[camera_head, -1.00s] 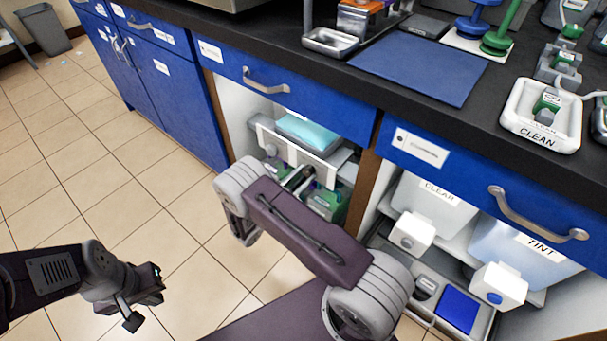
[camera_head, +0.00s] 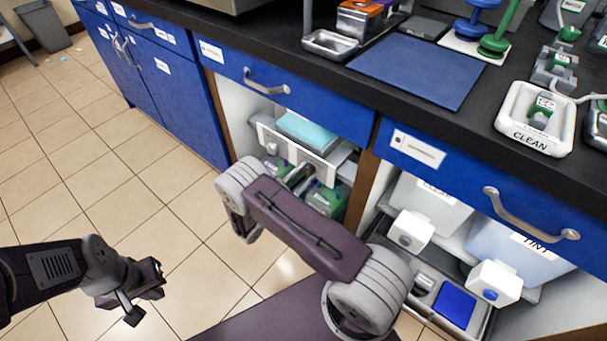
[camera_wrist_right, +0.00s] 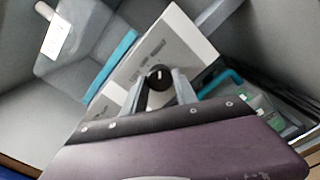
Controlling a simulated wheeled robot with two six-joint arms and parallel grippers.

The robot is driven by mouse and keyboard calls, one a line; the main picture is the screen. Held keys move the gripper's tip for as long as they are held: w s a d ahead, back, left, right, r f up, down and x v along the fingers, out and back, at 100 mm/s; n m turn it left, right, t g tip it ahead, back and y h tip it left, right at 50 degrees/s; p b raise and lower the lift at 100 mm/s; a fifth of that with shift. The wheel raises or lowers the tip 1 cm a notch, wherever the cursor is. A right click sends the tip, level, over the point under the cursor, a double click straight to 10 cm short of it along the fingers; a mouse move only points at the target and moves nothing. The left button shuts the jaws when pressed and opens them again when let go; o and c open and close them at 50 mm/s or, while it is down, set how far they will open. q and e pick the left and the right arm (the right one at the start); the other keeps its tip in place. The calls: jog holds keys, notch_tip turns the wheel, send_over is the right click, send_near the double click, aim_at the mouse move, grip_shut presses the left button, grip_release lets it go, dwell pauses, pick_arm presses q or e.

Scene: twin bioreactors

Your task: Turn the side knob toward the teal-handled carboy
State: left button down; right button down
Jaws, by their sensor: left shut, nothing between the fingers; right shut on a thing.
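The side knob (camera_wrist_right: 160,77) is a small black round knob with a pale mark, on a white panel (camera_wrist_right: 178,45) in the right wrist view. My right gripper (camera_wrist_right: 163,88) has its two fingers on either side of the knob and is shut on it. In the head view my right gripper (camera_head: 299,176) reaches into the left open cabinet bay, and the knob is hidden there. In the wrist view a translucent container (camera_wrist_right: 75,40) with a teal bar (camera_wrist_right: 110,65) lies left of the panel; a second teal bar (camera_wrist_right: 222,82) is at its right. My left gripper (camera_head: 148,290) is shut and empty above the floor.
The right bay holds containers labelled CLEAR (camera_head: 436,200) and TINT (camera_head: 520,248) with white tap blocks, above a tray with a blue pad (camera_head: 455,308). The black countertop carries a blue mat (camera_head: 420,68) and a CLEAN tray (camera_head: 530,140).

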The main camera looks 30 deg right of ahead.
jog(key=c, duration=1)
grip_release()
jog(key=shift+o, duration=0.2)
jog(key=p+v, duration=0.3)
jog(key=v, duration=0.6)
